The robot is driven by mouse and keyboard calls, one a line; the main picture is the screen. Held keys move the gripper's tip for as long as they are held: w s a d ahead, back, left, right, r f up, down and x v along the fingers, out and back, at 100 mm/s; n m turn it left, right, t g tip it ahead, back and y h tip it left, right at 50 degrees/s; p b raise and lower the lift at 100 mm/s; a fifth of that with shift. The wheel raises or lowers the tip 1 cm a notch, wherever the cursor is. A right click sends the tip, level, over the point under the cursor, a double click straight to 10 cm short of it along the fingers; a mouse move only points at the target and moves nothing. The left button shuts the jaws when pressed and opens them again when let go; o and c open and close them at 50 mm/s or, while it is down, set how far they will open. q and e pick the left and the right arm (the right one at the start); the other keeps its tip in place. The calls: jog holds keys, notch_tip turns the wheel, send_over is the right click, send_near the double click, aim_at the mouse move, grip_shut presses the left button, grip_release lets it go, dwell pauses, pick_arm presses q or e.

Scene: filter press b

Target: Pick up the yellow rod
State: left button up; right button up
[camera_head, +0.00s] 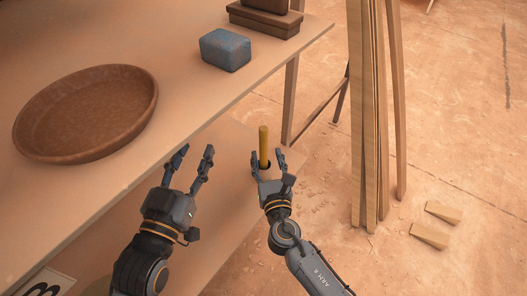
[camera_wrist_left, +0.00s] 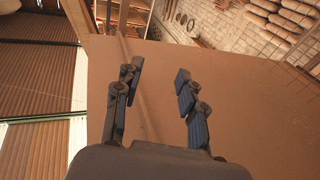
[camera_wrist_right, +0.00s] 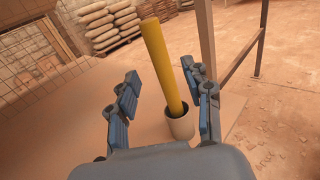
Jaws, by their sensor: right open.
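The yellow rod (camera_head: 264,146) stands near upright in a small cup (camera_head: 268,172) on the lower surface in the head view. In the right wrist view the yellow rod (camera_wrist_right: 163,66) leans slightly, its lower end inside the pale cup (camera_wrist_right: 181,124). My right gripper (camera_head: 268,162) is open, with its fingers on either side of the rod and cup; whether they touch is not clear. It also shows in the right wrist view (camera_wrist_right: 164,88). My left gripper (camera_head: 193,158) is open and empty beside the table edge; it also shows open in the left wrist view (camera_wrist_left: 158,78).
A brown round dish (camera_head: 86,112), a blue-grey block (camera_head: 226,50) and brown boxes (camera_head: 264,20) sit on the upper table. Its edge lies close to my left gripper. Tall wooden boards (camera_head: 369,120) stand at the right. Two wooden wedges (camera_head: 436,224) lie on the floor.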

aim_at(264, 146)
jog(key=shift+w+a, duration=0.15)
jog(key=shift+w, duration=0.75)
pick_arm(q)
notch_tip(264, 146, up, 8)
jog(key=s+t+h+b, duration=0.1)
jog(key=s+t, duration=0.1)
jog(key=t, duration=0.3)
jog(key=shift+s+d+h+b, duration=0.2)
jog(key=shift+s+h+b, duration=0.1)
jog(key=shift+h+b, duration=0.1)
pick_arm(e)
jog(key=w, duration=0.4)
jog(key=shift+w+a+f, duration=0.2)
jog(key=shift+w+a, duration=0.15)
jog(key=shift+a, duration=0.05)
pick_arm(q)
jog(key=shift+f, duration=0.1)
pick_arm(e)
jog(key=shift+c, duration=0.2)
grip_shut()
